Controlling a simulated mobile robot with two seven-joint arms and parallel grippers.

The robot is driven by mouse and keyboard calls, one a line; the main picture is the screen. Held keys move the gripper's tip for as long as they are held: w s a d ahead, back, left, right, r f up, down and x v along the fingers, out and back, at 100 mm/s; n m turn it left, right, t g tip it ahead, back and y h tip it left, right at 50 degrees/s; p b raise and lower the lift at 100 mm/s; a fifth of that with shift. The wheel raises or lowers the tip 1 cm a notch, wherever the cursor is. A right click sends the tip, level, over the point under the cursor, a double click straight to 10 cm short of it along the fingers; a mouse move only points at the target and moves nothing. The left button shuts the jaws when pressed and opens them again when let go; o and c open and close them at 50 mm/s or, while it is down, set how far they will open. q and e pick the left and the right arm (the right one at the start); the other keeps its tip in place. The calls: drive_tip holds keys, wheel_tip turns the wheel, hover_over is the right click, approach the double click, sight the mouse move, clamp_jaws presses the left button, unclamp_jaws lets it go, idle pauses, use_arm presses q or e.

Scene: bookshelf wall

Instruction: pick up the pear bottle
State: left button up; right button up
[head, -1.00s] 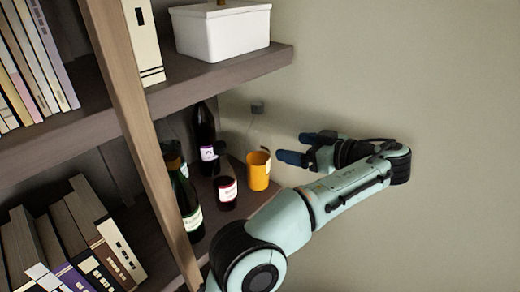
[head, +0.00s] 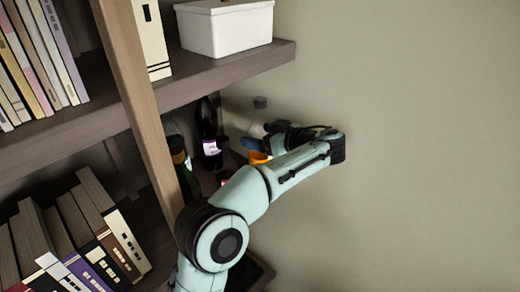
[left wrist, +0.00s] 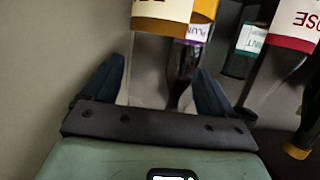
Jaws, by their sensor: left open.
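No label reading "pear" is legible. A pale, clear-looking bottle with a grey cap (head: 260,102) stands at the back of the lower shelf by the wall in the head view; my gripper partly hides it. In the left wrist view a cream label with a gold-brown band (left wrist: 163,10) and cut-off dark letters is at the top, just beyond the fingers; I cannot tell whose label it is. My left gripper (head: 263,135) is open, its blue fingers reaching over the shelf's right end. It also shows in the left wrist view (left wrist: 164,92), with nothing clearly gripped. My right gripper is not in view.
A rose-labelled bottle (left wrist: 293,22) is at right in the wrist view. The shelf above holds a white box (head: 226,30). A wooden upright (head: 150,120) stands left.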

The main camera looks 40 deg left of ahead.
use_arm(q)
drive_tip(key=shift+a, duration=0.2)
clamp_jaws()
